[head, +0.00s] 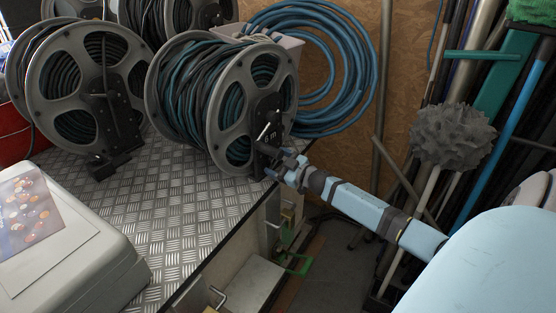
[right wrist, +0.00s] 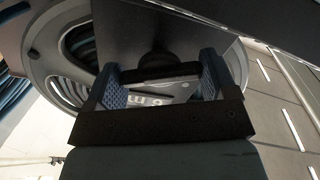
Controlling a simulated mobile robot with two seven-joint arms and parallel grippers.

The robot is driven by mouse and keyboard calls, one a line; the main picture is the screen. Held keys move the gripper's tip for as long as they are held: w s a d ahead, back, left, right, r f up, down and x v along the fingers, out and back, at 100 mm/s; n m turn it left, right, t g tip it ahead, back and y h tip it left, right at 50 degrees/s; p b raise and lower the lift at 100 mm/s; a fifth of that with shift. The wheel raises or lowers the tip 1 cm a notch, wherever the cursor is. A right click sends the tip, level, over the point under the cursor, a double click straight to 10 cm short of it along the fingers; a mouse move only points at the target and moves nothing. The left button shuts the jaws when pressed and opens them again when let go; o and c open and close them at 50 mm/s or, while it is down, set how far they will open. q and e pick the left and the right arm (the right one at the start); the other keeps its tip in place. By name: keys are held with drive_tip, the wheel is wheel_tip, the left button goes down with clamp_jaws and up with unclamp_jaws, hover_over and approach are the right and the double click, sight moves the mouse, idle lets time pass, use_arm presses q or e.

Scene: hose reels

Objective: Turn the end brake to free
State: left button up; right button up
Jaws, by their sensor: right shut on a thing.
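The hose reel (head: 222,100) with dark and teal hose stands on the metal-plated bench top, its grey end disc facing right. A dark plate marked "6 m" (head: 267,128) sits at the disc's hub. My right gripper (head: 281,165) is at the lower part of this plate, its arm coming in from the lower right. In the right wrist view, its blue fingers (right wrist: 160,72) are shut on a black knob (right wrist: 158,57), which looks like the end brake. The fingers stand on either side of it. The brake's setting cannot be read. My left gripper is not in view.
A second reel (head: 85,88) stands to the left, with more behind. A coil of blue hose (head: 350,70) hangs on the wall. A white case (head: 65,245) is at front left. Brooms and a grey duster (head: 452,137) stand at right. Open bench top (head: 170,215) lies in front.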

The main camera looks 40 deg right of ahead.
drive_tip(key=n, duration=0.6)
drive_tip(key=shift+n+p, duration=0.3)
drive_tip(key=shift+p, duration=0.1)
drive_tip(key=n, duration=0.6)
drive_tip(key=shift+f+b, duration=0.1)
drive_tip(key=shift+b, duration=0.3)
drive_tip(key=o, duration=0.8)
drive_tip(key=shift+o, duration=0.2)
